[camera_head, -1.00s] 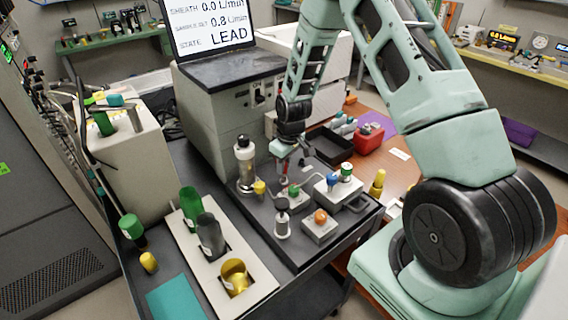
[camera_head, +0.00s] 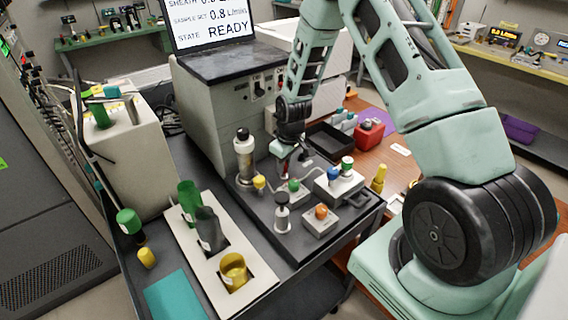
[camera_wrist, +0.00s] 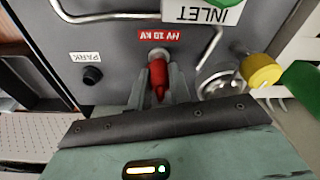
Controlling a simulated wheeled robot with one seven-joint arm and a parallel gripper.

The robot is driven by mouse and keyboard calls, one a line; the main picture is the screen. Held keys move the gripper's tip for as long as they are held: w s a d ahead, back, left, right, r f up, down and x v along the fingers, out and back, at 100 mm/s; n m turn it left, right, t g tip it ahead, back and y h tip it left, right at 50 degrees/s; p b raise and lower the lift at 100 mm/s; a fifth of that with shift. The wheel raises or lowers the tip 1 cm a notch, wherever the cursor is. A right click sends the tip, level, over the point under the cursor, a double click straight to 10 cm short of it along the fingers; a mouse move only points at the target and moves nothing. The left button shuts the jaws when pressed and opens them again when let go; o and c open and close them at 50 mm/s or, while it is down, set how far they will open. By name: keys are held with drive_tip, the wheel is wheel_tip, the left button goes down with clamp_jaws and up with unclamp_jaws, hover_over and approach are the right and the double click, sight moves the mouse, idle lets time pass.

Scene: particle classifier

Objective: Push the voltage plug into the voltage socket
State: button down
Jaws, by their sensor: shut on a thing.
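The voltage plug (camera_wrist: 158,80) is red and sits between the fingers of my gripper (camera_wrist: 160,92), which is shut on it. In the wrist view its far end meets a round metal fitting, the voltage socket (camera_wrist: 158,54), just below the red "HV 10 KV" label (camera_wrist: 160,32). How deep the plug sits in it I cannot tell. In the head view my gripper (camera_head: 285,160) is at the front of the grey classifier (camera_head: 225,112), low over its dark deck, and the plug is mostly hidden there.
A black "PARK" socket (camera_wrist: 92,75) is left of the plug in the wrist view. A yellow knob (camera_wrist: 262,70) and curved metal tubing stand to the right. The screen (camera_head: 208,22) reads READY. A white tray (camera_head: 262,284) holds several vessels.

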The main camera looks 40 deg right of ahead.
drive_tip(key=c, duration=1.2)
unclamp_jaws()
drive_tip(key=shift+f, duration=0.15)
wheel_tip(320, 180, up, 17)
drive_tip(key=s+b, duration=0.2)
drive_tip(key=shift+s+d+b, duration=0.2)
drive_tip(key=shift+d+b, duration=0.15)
drive_tip(key=s+a+r+n, duration=0.1)
drive_tip(key=s+a, duration=0.3)
drive_tip(key=a, duration=0.3)
drive_tip(key=s+a+r+n, duration=0.1)
drive_tip(key=s+a, duration=0.3)
drive_tip(key=a, duration=0.3)
drive_tip(key=s+a+r, duration=0.2)
drive_tip(key=s+a, duration=0.2)
drive_tip(key=a, duration=0.3)
drive_tip(key=s+a+n, duration=0.1)
drive_tip(key=s+a, duration=0.2)
drive_tip(key=s, duration=0.5)
drive_tip(key=s+a+n+g, duration=0.1)
drive_tip(key=s+a, duration=0.2)
drive_tip(key=s, duration=0.5)
drive_tip(key=shift+s+g, duration=0.15)
drive_tip(key=shift+g, duration=0.15)
